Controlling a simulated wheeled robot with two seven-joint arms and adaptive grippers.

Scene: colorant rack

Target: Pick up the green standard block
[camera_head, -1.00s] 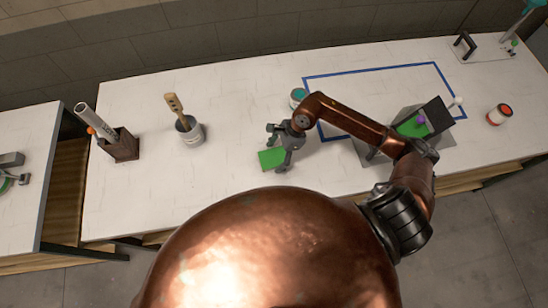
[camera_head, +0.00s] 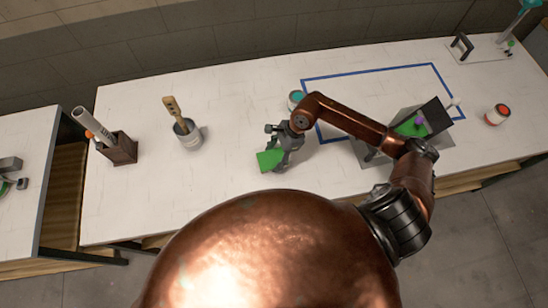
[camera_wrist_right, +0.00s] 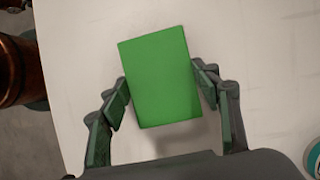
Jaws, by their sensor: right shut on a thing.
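The green standard block (camera_head: 270,160) is a flat bright green rectangle near the front edge of the white table, left of the blue-taped area. My right gripper (camera_head: 282,150) is at the block from its right side. In the right wrist view the green block (camera_wrist_right: 158,78) sits between the two fingers of my right gripper (camera_wrist_right: 163,88), which touch its left and right edges. The gripper is shut on it. I cannot tell whether the block is lifted off the table. My left gripper is not in view.
A teal-topped jar (camera_head: 297,98) stands just behind my right gripper. A blue tape rectangle (camera_head: 368,70) lies to the right. A can with a brush (camera_head: 187,134) and a brown holder (camera_head: 120,148) stand left. A red-labelled jar (camera_head: 497,114) is far right.

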